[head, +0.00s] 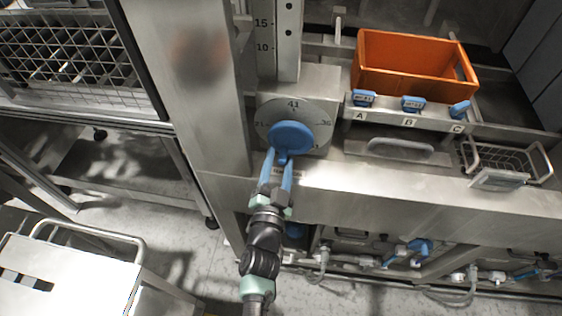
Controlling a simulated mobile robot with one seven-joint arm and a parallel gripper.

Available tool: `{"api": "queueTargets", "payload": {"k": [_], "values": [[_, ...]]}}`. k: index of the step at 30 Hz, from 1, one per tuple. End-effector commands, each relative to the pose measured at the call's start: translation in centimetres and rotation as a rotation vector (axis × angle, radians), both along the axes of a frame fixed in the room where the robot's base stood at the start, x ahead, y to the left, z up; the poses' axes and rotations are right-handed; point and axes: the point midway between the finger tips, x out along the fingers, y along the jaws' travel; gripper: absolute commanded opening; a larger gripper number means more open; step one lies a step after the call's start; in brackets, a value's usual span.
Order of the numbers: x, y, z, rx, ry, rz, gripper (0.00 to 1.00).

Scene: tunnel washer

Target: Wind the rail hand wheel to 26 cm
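The blue hand wheel (291,135) sits on a round grey dial (262,116) on the steel front. The dial reads 41 at its top and 36 at its right; a number on the left is partly hidden. My gripper (277,158) comes up from below, its two blue fingers at the wheel's lower edge with a gap between them. A small blue knob (283,158) shows at the fingertips; I cannot tell whether they grip it. An upright scale (265,35) with the marks 15 and 10 stands above the dial; its lower part shows no pointer clearly.
An orange crate (410,85) stands at upper right, behind blue levers (413,103) labelled A, B and C. A wire basket (505,160) is at far right. A mesh cage (80,55) and a pale cart (70,275) are on the left. Pipes and blue valves (420,247) run below.

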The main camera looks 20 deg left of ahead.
Motion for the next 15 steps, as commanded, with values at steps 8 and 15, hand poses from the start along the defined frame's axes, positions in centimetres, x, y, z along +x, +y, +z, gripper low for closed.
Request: {"api": "queueTargets", "payload": {"k": [8, 15], "values": [[0.1, -0.2, 0.0, 0.000, 0.000, -0.005, 0.57], [-1.3, -0.7, -0.2, 0.000, 0.002, -0.006, 0.57]]}}
